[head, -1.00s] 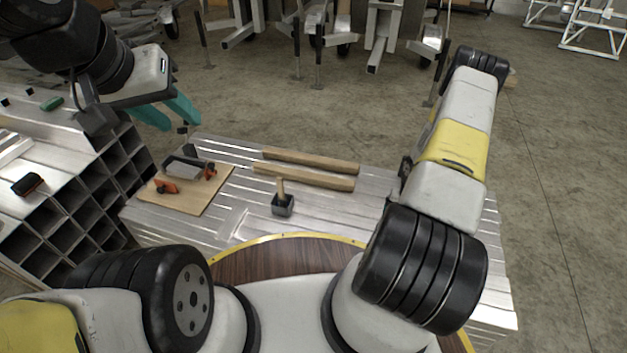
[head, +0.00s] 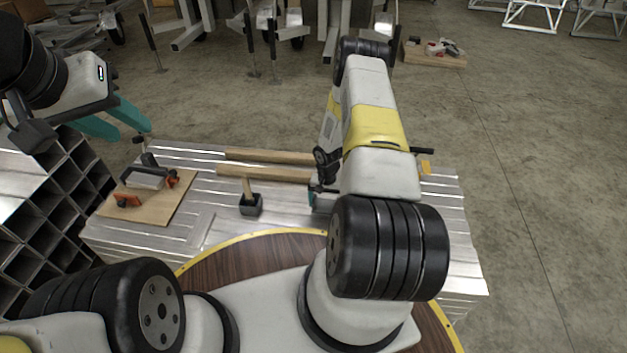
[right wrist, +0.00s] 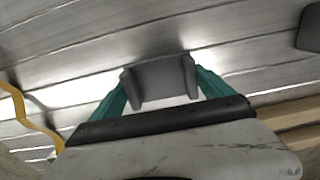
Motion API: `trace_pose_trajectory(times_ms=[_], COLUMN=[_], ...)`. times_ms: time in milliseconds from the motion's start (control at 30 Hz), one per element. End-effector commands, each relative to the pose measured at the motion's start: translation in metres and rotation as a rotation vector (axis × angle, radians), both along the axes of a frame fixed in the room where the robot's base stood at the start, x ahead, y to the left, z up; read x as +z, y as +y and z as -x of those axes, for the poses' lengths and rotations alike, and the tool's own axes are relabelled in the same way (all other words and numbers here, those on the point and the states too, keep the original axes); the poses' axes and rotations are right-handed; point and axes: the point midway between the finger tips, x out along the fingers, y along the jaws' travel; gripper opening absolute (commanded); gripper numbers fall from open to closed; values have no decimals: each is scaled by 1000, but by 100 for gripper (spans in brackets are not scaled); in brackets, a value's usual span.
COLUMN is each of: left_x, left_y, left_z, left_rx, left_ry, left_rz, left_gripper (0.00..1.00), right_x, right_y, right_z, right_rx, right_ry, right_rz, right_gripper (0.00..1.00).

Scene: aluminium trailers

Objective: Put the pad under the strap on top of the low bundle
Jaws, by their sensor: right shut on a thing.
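The low bundle (head: 450,215) of aluminium tubes lies in front of me; its tubes also fill the right wrist view (right wrist: 80,40). My right gripper (right wrist: 162,72) is shut on a grey pad (right wrist: 163,84) with upturned ends, held over the tubes. I cannot tell whether the pad touches them. A yellow band, apparently the strap (right wrist: 14,105), shows wavy at the left of the right wrist view, apart from the pad. In the head view my right arm hides the pad and most of the strap. My left gripper (head: 130,130) is open and empty above the bundle's far left side.
A mallet (head: 250,206), two timber battens (head: 265,173) and a board (head: 150,207) with a clamp-like tool lie on the bundle left of my right arm. A tube stack (head: 40,210) stands at left.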

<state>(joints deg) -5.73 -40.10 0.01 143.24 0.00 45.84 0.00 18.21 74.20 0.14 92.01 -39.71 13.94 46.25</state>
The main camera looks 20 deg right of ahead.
Motion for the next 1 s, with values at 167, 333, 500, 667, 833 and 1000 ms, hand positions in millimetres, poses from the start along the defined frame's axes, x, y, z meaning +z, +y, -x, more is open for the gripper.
trace_pose_trajectory(times_ms=[167,333,500,667,833,1000], left_x=[0,0,0,0,0,0], left_y=[0,0,0,0,0,0], left_z=[0,0,0,0,0,0], left_rx=[0,0,0,0,0,0], left_ry=[0,0,0,0,0,0], left_rz=[0,0,0,0,0,0], left_gripper=[36,36,36,36,36,36], right_x=[-31,-35,-36,-37,-37,-24], right_y=[-1,-1,-1,-1,-1,-2], right_z=[1,1,1,1,1,-1], right_rx=[-1,-1,0,0,0,0], right_ry=[2,1,1,1,1,-2], right_rz=[-1,0,0,0,0,1], right_gripper=[48,48,48,100,100,100])
